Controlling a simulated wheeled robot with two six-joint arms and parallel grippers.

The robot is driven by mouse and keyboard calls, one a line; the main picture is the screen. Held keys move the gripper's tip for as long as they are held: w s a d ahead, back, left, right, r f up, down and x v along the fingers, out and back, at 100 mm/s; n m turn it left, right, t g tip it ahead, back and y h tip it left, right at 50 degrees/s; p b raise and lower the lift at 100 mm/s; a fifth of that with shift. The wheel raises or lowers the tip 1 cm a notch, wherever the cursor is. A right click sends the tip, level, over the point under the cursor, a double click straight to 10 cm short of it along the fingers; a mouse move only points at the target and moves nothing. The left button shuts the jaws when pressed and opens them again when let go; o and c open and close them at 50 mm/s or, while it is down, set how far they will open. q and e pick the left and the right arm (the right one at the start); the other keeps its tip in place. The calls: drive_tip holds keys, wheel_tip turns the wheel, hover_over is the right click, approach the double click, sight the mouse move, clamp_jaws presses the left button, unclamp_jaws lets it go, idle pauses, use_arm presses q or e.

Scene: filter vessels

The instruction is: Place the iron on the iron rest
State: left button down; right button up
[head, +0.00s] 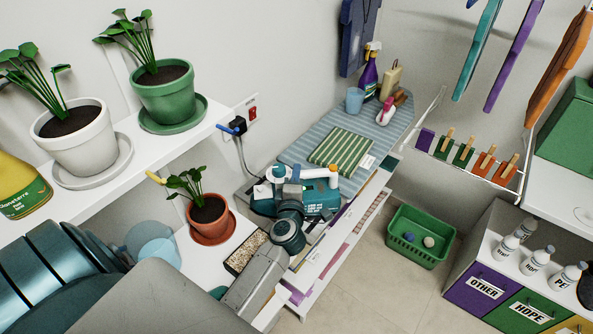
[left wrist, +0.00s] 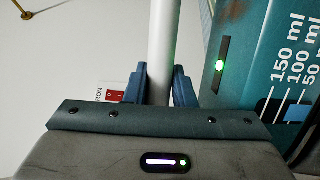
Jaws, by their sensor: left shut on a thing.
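The iron (head: 322,203) has a teal body with a white handle bar and an orange end, and sits near the left end of the ironing board (head: 300,150). My left gripper (head: 288,190) reaches over it from the front. In the left wrist view my left gripper (left wrist: 158,88) is shut with its blue fingers on either side of the iron's white handle (left wrist: 161,45). The teal body with ml marks (left wrist: 285,60) and a green light stands to the right there. A grey surface at the board's left end, possibly the iron rest, is mostly hidden. My right gripper is not in view.
A green striped cloth (head: 342,150) lies folded on the board. Bottles and a cup (head: 355,99) stand at its far end. A potted plant (head: 208,210) stands close left of my gripper. A red wall switch (left wrist: 116,93) is behind. A green basket (head: 417,240) is on the floor.

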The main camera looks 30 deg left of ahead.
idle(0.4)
use_arm(q)
drive_tip(key=c, duration=1.3)
unclamp_jaws()
drive_tip(key=shift+f, duration=0.2)
drive_tip(key=shift+o, duration=0.5)
drive_tip(key=shift+s, duration=0.1)
drive_tip(key=shift+r, duration=0.1)
drive_tip(key=shift+s+d, duration=0.15)
drive_tip(key=shift+s, duration=0.05)
drive_tip(key=b+v, duration=0.2)
drive_tip(key=v, duration=0.9)
drive_tip(key=shift+s, duration=0.25)
drive_tip(key=shift+d, duration=0.1)
